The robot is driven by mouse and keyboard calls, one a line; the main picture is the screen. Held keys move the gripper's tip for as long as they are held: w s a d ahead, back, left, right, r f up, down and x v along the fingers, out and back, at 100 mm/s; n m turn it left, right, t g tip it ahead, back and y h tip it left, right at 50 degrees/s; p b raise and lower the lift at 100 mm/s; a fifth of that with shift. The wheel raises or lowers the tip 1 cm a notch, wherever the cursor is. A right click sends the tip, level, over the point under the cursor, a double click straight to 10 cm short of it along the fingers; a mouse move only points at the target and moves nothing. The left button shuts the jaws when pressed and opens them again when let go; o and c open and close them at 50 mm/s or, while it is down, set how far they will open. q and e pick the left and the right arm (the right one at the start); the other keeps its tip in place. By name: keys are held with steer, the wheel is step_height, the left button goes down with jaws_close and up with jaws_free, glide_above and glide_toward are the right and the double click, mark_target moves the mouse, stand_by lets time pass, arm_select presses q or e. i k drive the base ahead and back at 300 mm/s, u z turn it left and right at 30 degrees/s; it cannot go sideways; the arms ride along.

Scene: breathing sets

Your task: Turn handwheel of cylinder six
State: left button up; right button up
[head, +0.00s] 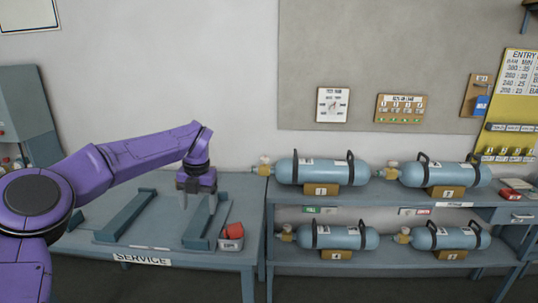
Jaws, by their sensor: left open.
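Blue cylinders lie on a two-level rack. The upper left one (322,171) has a tag reading 1, and the upper right one (440,175) sits beside it. Below are a lower left cylinder (345,238) and a lower right cylinder (450,239). Their tags are too small to read surely, so I cannot tell which, if any, is cylinder six. Each has a brass valve with a pale handwheel at its left end, such as the upper left handwheel (263,162). My left gripper (197,207) is open, pointing down over the service table, apart from the cylinders. My right gripper is out of view.
The service table (85,243) carries two grey rails and a small box with red items (231,236) close right of my left gripper. The rack (390,263) adjoins the table's right side. Boards and a yellow sign (515,100) hang on the wall.

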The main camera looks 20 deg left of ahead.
mark_target(263, 159)
steer(key=i, duration=1.9)
steer(key=u, duration=0.05)
